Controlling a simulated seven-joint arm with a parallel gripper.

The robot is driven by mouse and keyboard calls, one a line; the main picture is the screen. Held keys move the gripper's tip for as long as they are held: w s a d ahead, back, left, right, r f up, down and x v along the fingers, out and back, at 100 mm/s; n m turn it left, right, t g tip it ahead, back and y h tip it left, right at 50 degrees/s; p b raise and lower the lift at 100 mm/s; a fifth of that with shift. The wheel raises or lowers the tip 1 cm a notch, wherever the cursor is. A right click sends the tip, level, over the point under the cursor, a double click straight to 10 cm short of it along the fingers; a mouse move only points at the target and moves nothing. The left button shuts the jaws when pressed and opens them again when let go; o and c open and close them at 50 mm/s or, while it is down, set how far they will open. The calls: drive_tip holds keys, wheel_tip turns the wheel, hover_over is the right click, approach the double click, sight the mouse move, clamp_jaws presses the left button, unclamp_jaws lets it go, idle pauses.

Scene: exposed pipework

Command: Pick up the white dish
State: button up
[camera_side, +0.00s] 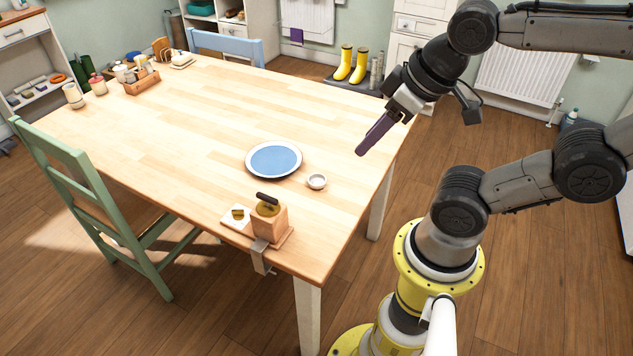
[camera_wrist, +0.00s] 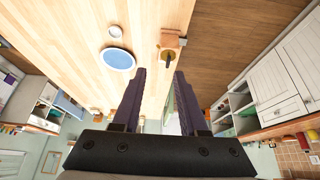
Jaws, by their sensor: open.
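The white dish (camera_side: 317,182) is a small round cup-like dish standing upright on the wooden table, just right of a larger blue plate with a white rim (camera_side: 273,160). In the wrist view the white dish (camera_wrist: 115,31) is at the upper left, above the blue plate (camera_wrist: 118,60). My gripper (camera_side: 363,148) is above the table's right edge, up and to the right of the dish and apart from it. In the wrist view its two dark purple fingers (camera_wrist: 160,73) are spread, with nothing between them.
A wooden box with a dark handle (camera_side: 269,221) stands at the table's near corner, beside a metal clamp (camera_side: 262,257). A wooden tray with jars (camera_side: 142,83) is at the far left. A green chair (camera_side: 75,180) stands at the left. The table's middle (camera_side: 200,130) is clear.

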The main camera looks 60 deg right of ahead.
drive_tip(key=o, duration=0.9)
drive_tip(key=shift+c, duration=0.2)
drive_tip(key=m+g, duration=0.6)
drive_tip(key=m, duration=1.2)
hover_over(317, 183)
wheel_tip(317, 183, down, 18)
drive_tip(key=r, duration=0.1)
wheel_tip(317, 183, down, 14)
drive_tip(key=shift+r, duration=0.1)
